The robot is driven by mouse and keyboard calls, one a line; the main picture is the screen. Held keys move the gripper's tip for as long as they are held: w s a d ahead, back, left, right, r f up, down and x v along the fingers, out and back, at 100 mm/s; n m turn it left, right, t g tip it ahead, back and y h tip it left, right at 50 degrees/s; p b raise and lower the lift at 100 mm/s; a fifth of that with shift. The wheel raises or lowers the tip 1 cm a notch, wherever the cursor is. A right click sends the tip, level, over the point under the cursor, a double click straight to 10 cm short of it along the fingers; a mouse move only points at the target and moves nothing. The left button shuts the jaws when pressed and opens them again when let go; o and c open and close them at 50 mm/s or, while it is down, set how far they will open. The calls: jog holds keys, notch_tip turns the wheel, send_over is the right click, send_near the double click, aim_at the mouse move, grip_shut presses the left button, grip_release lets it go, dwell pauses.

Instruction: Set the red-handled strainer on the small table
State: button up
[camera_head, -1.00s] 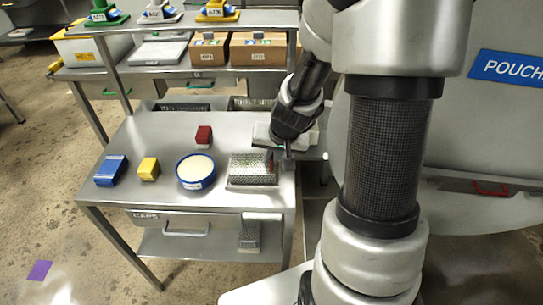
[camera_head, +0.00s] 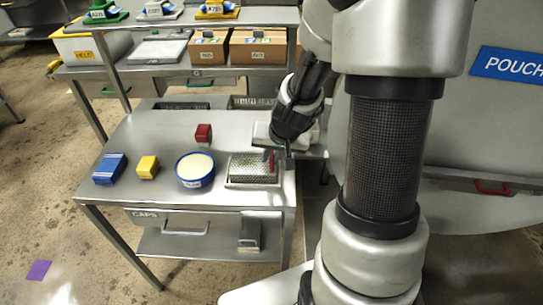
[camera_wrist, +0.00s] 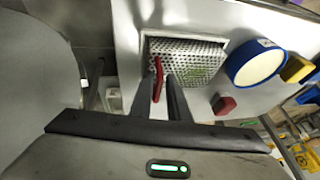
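The strainer (camera_head: 250,170) is a perforated metal tray with a red handle (camera_head: 271,160). It rests on the steel table (camera_head: 240,200) near its right front corner. In the wrist view the strainer (camera_wrist: 195,58) lies just beyond my fingers, and its red handle (camera_wrist: 158,78) stands between them. My gripper (camera_wrist: 160,90) is open, with a finger on each side of the handle and visible gaps. In the head view my gripper (camera_head: 279,155) is partly hidden by its own wrist, at the strainer's right end. I cannot tell which surface is the small table.
A blue-rimmed bowl (camera_head: 195,170), a yellow block (camera_head: 147,167), a blue block (camera_head: 109,169) and a red block (camera_head: 203,133) stand left of the strainer. A shelf with boxes (camera_head: 207,49) rises behind.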

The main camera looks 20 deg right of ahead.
jog(key=shift+o, duration=1.3)
